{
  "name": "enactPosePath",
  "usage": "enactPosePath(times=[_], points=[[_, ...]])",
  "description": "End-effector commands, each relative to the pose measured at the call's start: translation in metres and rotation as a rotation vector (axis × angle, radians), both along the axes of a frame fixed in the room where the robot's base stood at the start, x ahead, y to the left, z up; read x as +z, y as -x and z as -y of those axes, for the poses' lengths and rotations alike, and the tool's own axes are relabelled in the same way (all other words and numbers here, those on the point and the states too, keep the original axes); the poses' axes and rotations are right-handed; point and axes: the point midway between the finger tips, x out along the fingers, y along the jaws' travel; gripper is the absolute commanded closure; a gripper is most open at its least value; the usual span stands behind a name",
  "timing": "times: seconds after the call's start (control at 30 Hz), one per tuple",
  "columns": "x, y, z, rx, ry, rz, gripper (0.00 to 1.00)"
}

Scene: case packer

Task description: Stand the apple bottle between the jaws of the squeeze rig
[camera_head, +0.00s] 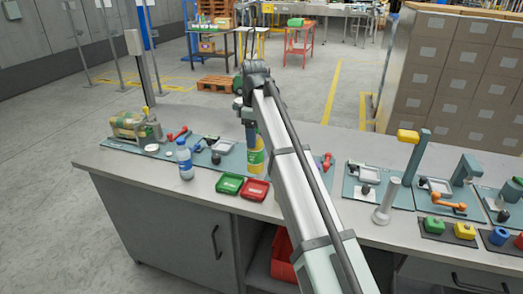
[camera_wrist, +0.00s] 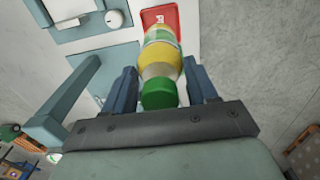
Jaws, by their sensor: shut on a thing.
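The apple bottle, with yellow contents and a green label (camera_head: 256,157), is upright in the head view, behind the red tray. In the wrist view its green cap (camera_wrist: 159,94) points toward me and its yellow body (camera_wrist: 162,55) extends away between the fingers. My gripper (camera_wrist: 161,85) is shut on it; in the head view the gripper (camera_head: 250,128) is partly hidden by my arm. I cannot tell whether the bottle's base touches the bench. No part is clearly identifiable as the squeeze rig's jaws; a teal post (camera_wrist: 62,105) stands left of the bottle in the wrist view.
A red tray (camera_head: 256,190) and a green tray (camera_head: 230,184) lie in front of the bottle. A blue-capped clear bottle (camera_head: 185,160) stands to the left. A fixture with a yellow-green bundle (camera_head: 128,122) is at the far left.

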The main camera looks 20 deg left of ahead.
Motion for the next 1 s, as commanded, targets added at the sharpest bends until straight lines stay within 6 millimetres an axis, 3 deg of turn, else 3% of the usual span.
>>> enactPosePath(times=[0.17, 0.4, 0.6, 0.83, 1.0], points=[[0.010, -0.040, 0.011, -0.005, 0.000, 0.000, 1.00], [0.014, -0.122, 0.048, -0.005, 0.000, 0.001, 1.00], [0.014, -0.171, 0.078, -0.003, 0.000, 0.000, 1.00], [0.011, -0.192, 0.093, 0.000, 0.000, 0.000, 1.00], [-0.009, -0.191, 0.095, 0.000, 0.000, 0.000, 1.00]])
